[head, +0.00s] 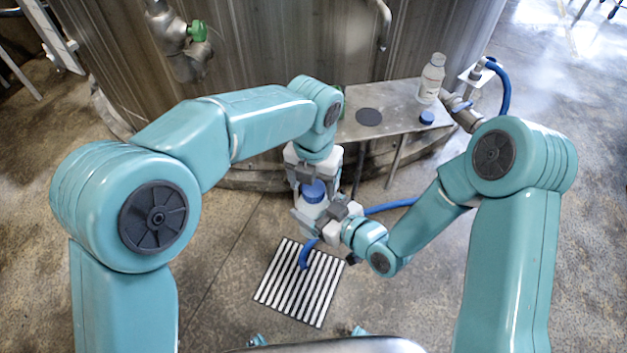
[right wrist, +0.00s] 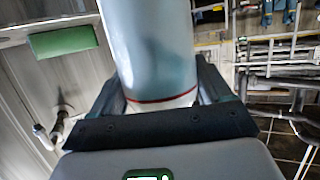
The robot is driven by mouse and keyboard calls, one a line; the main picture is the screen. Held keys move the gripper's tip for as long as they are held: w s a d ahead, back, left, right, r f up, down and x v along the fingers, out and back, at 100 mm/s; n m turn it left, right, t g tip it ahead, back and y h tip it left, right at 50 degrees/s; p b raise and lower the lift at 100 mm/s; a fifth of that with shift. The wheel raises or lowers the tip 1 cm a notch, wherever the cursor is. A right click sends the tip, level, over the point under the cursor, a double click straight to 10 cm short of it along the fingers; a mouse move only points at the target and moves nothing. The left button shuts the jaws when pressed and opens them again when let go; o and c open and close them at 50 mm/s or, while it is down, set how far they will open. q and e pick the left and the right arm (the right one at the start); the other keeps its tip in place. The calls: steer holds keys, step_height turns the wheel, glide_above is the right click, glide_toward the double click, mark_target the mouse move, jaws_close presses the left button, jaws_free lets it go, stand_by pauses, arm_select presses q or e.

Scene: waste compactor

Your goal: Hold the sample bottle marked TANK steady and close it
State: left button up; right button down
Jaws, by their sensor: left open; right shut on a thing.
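A white bottle with a blue cap (head: 314,191) at its top is in the middle of the head view, off the floor. My right gripper (head: 322,214) is shut on the bottle's body. In the right wrist view the pale bottle body (right wrist: 155,50), with a thin red line, stands between the fingers; no marking is readable. My left gripper (head: 312,175) points down just above the bottle. It is open, with its fingers on either side of the cap. Whether the fingers touch the cap, and how well the cap sits on the neck, I cannot tell.
A metal shelf (head: 395,125) at the tank holds another white bottle (head: 432,77), a loose blue cap (head: 427,117) and a dark disc (head: 368,116). A valve (head: 460,112) with a blue hose is to its right. A striped floor grate (head: 290,285) lies below my grippers.

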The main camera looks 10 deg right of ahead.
arm_select(q)
steer(key=shift+r, duration=2.3)
steer(key=shift+c, duration=0.4)
